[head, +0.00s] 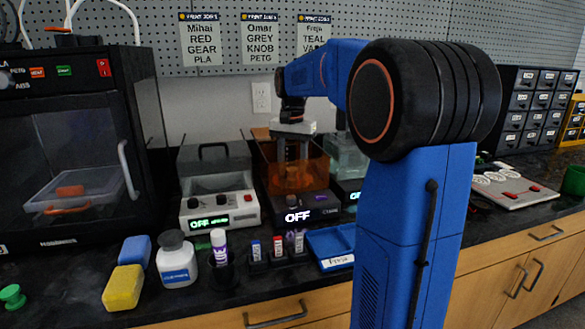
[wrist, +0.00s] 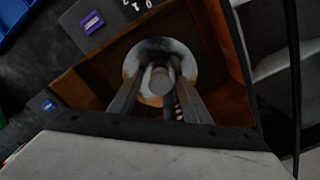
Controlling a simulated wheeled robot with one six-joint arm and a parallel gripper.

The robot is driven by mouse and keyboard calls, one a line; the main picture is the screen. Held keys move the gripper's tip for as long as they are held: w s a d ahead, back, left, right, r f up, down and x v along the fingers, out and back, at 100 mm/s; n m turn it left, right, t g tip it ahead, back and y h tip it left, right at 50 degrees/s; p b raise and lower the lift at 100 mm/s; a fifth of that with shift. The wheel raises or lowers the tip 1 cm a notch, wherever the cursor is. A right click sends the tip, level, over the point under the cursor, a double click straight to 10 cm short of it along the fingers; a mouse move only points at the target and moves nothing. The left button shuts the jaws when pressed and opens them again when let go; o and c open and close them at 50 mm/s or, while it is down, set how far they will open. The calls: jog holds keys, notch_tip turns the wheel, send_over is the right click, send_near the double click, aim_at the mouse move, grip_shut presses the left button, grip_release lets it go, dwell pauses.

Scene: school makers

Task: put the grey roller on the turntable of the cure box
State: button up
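The cure box is the dark unit with the orange see-through hood (head: 298,170) in the middle of the bench; its display reads OFF. In the wrist view I look down into it, past its orange wall (wrist: 222,75). The turntable (wrist: 184,56) is a round silvery disc inside. My gripper (head: 293,160) points down into the box. In the wrist view my gripper (wrist: 158,77) has its two fingers on either side of the grey roller (wrist: 158,88), seemingly touching it. The roller is over the turntable; whether its bottom rests on it is hidden.
A white-fronted machine (head: 218,193) stands left of the cure box, a clear-topped unit (head: 345,160) right of it. In front are a white bottle (head: 176,260), small cartridges (head: 277,247) and a blue tray (head: 332,243). A large printer (head: 70,150) stands at left. My arm blocks the right middle.

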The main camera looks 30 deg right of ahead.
notch_tip(320, 180, up, 12)
jog(key=shift+r, duration=0.15)
dwell(0.6)
dwell(0.5)
